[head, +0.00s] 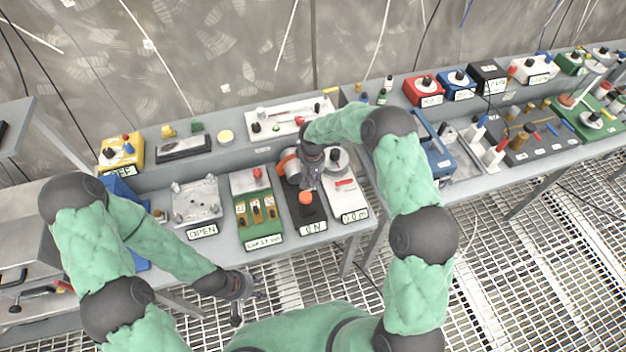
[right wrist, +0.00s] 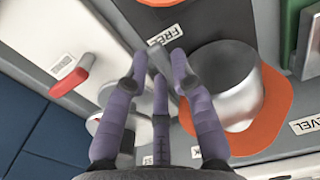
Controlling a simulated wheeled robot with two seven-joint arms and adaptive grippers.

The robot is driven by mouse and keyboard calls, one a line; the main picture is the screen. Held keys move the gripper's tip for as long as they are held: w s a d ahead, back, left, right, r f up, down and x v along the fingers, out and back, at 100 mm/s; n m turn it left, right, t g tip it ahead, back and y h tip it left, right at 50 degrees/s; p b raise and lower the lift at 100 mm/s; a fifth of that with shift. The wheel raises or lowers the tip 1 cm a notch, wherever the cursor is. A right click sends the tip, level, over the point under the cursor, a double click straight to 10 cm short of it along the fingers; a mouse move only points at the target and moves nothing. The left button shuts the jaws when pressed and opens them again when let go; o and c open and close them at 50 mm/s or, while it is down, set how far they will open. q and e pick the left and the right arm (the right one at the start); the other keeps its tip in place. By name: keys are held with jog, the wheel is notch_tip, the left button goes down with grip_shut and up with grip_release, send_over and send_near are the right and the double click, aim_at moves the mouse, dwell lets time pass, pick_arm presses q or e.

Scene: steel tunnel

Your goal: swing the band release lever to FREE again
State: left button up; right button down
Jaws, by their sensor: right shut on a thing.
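In the right wrist view, a grey lever (right wrist: 157,61) sits between the purple fingers of my right gripper (right wrist: 160,75), which is closed on it. The fingers hide much of the lever. A FREE label (right wrist: 165,36) lies just beyond the fingertips. Beside the fingers a silver cylinder (right wrist: 238,85) stands on an orange base (right wrist: 276,105). In the head view my right gripper (head: 311,183) reaches down over the dark box (head: 311,224) labelled ON, and hides the lever. My left gripper (head: 256,294) hangs in front of the bench; its finger opening is too small to judge.
A white box (head: 347,199) with a red handle (right wrist: 74,72) is close beside the right gripper. A green box (head: 262,227) stands left of the dark box, and a grey plate device (head: 197,203) labelled OPEN farther left. Floor grating lies in front.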

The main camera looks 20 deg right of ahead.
aim_at(312, 181)
dwell(0.4)
jog(key=c, duration=1)
grip_release()
jog(key=shift+c, duration=0.2)
notch_tip(312, 181, up, 12)
